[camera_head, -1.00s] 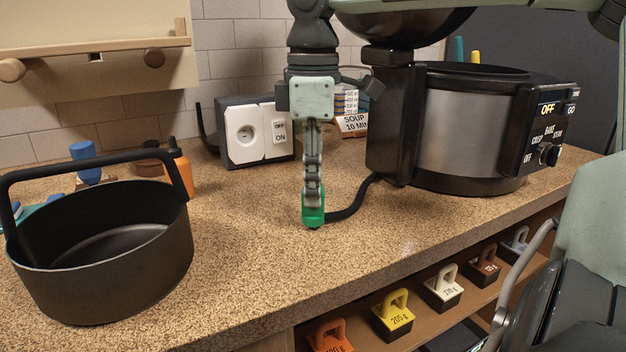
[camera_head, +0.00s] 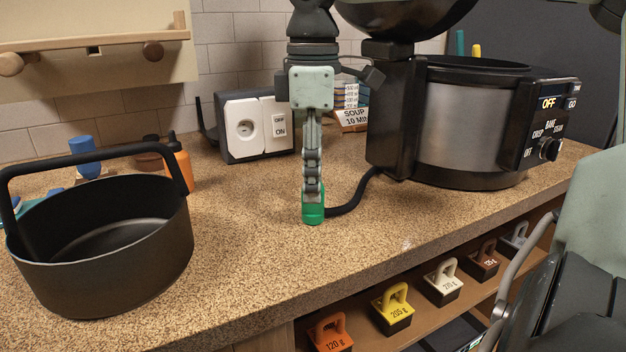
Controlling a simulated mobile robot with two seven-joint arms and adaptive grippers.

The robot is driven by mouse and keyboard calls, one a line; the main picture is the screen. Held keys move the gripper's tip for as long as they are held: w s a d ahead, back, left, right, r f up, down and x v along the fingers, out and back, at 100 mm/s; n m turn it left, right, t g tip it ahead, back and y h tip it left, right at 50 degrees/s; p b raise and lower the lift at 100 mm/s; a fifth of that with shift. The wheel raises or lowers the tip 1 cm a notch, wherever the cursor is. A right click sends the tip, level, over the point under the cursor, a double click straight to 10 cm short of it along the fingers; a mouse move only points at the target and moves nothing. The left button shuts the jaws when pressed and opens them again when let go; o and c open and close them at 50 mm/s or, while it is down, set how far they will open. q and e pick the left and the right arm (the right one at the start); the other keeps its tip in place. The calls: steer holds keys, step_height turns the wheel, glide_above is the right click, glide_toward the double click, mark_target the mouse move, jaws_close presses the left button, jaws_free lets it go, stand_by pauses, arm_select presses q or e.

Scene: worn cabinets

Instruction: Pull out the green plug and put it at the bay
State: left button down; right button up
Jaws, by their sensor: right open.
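The green plug (camera_head: 313,213) is on the counter in front of the cooker, with a black cord (camera_head: 352,200) running from it toward the cooker. My right gripper (camera_head: 313,192) points straight down with its fingertips at the plug. Its jaws are open and seen edge-on, so the gap between them and any contact with the plug are hard to see. The white socket (camera_head: 245,128) on the dark box behind is empty, beside a switch panel (camera_head: 278,122) marked ON. I cannot identify the bay. My left gripper is not in view.
A black pot (camera_head: 104,262) with a tall handle stands at the left. An orange bottle (camera_head: 180,166) is behind it. The cooker (camera_head: 455,125) fills the right back. Labelled weights, including a yellow one (camera_head: 393,308), sit on a shelf below the counter edge. The front middle counter is clear.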

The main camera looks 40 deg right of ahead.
step_height(320, 180, up, 17)
stand_by(0.9)
stand_by(0.5)
